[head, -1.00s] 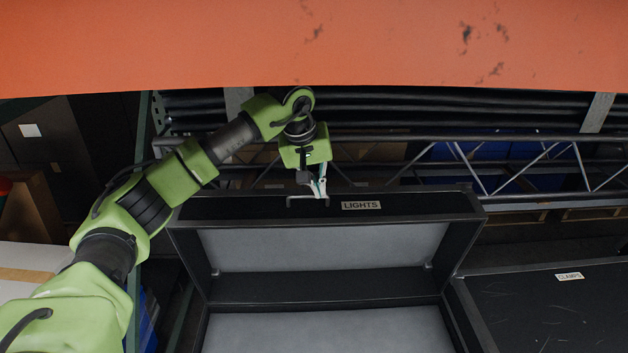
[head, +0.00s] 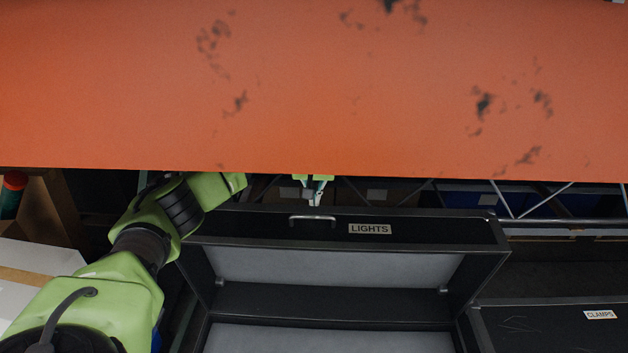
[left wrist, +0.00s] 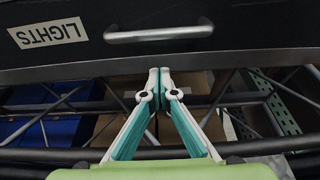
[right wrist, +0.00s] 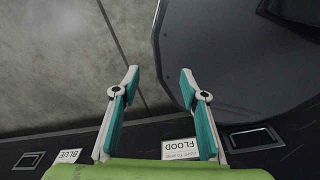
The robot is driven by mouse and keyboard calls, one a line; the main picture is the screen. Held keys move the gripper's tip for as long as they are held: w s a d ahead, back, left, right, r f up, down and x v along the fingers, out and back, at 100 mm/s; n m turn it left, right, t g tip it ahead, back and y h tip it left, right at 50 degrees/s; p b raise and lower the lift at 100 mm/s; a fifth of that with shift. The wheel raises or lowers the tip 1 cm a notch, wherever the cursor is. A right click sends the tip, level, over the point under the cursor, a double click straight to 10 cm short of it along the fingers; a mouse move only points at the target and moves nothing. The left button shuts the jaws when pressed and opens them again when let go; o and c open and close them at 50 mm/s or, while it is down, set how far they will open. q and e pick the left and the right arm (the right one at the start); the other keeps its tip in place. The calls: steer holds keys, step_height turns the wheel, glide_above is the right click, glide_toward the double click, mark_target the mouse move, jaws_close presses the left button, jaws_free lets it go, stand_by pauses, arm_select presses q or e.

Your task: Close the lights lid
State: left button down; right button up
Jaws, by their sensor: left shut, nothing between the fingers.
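The lights case stands open, with its raised lid (head: 270,222) tilted up and its grey-lined inside facing me in the head view. The lid edge bears a LIGHTS label (head: 370,229) and a metal handle (head: 312,219). The handle also shows at the top of the left wrist view (left wrist: 158,33). My left gripper (head: 316,200) is shut and empty, just behind the lid's top edge near the handle, apart from it. Its fingertips (left wrist: 159,72) point toward the lid edge. My right gripper (right wrist: 157,75) is open and empty above a concrete floor, seen only in the right wrist view.
An orange beam (head: 320,90) covers the top of the head view and hides part of my left arm. A closed case labelled CLAMPS (head: 550,330) sits at right. Metal truss bars and blue bins are behind the lid. A FLOOD label (right wrist: 180,149) shows near my right gripper.

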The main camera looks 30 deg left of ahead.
mark_target(313, 224)
arm_select(q)
steer(key=s, duration=0.1)
steer(key=d, duration=0.1)
steer(key=s+p, duration=0.1)
steer(key=shift+s+d+r, duration=0.25)
steer(key=shift+s, duration=0.1)
steer(key=shift+s+d, duration=0.15)
steer(key=shift+s, duration=0.15)
steer(key=shift+s+d, duration=0.1)
steer(key=shift+f, duration=0.15)
arm_select(e)
steer(key=shift+w+d+r, duration=0.15)
steer(key=shift+w+r, duration=0.6)
steer(key=shift+r, duration=0.25)
